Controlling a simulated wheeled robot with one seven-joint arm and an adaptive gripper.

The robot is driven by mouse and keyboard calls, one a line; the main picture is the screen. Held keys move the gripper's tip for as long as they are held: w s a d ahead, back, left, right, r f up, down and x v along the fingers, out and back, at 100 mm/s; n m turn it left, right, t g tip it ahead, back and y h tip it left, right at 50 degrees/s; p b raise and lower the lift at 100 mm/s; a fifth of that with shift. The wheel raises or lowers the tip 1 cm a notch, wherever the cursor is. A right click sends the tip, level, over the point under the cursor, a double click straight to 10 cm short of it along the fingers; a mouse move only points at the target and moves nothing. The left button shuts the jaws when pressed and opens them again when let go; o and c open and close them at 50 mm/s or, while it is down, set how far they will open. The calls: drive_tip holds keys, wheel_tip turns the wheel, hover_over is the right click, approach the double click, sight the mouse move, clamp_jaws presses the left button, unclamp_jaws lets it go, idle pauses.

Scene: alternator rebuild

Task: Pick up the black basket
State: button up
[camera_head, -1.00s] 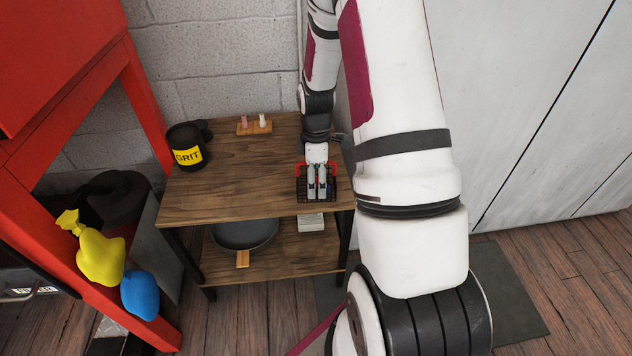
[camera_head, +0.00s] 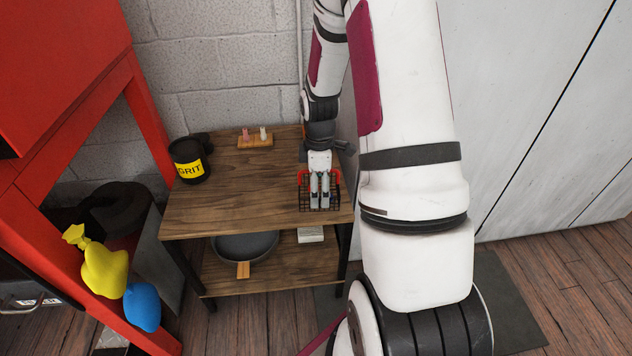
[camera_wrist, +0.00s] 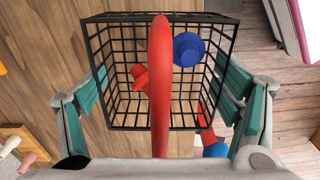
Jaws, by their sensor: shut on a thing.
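The black wire basket (camera_head: 304,203) is near the right front of the wooden table top in the head view. The wrist view shows it from above as a rectangular wire basket (camera_wrist: 107,18) with a red handle (camera_wrist: 160,75) arching over it. A blue round piece (camera_wrist: 188,48) and a red piece (camera_wrist: 140,78) show within its outline. My gripper (camera_head: 319,203) points down over the basket and is shut on it. In the wrist view its teal-padded fingers (camera_wrist: 162,100) flank the handle; the exact contact is hard to make out. The basket appears slightly above the table top.
The wooden table (camera_head: 235,205) also holds a black GRIT mug (camera_head: 189,160) and a small wooden stand (camera_head: 255,142). A pan (camera_head: 246,246) and a pale box (camera_head: 311,234) are on its lower shelf. A red frame (camera_head: 150,110) stands left; a white wall closes the right.

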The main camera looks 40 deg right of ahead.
drive_tip(key=s+a+r+p, duration=0.1)
drive_tip(key=s+a+p, duration=0.1)
drive_tip(key=s, duration=1.1)
drive_tip(key=shift+s+a+r+p, duration=0.2)
drive_tip(key=shift+s+a+p, duration=0.15)
drive_tip(key=shift+a, duration=0.5)
drive_tip(key=w+a+r+m, duration=1)
drive_tip(key=w+a+r, duration=0.4)
drive_tip(key=a+r, duration=0.3)
wheel_tip(320, 180, up, 12)
drive_tip(key=s+p, duration=0.3)
drive_tip(key=p, duration=2)
drive_tip(key=shift+a+f, duration=0.2)
drive_tip(key=shift+a, duration=0.15)
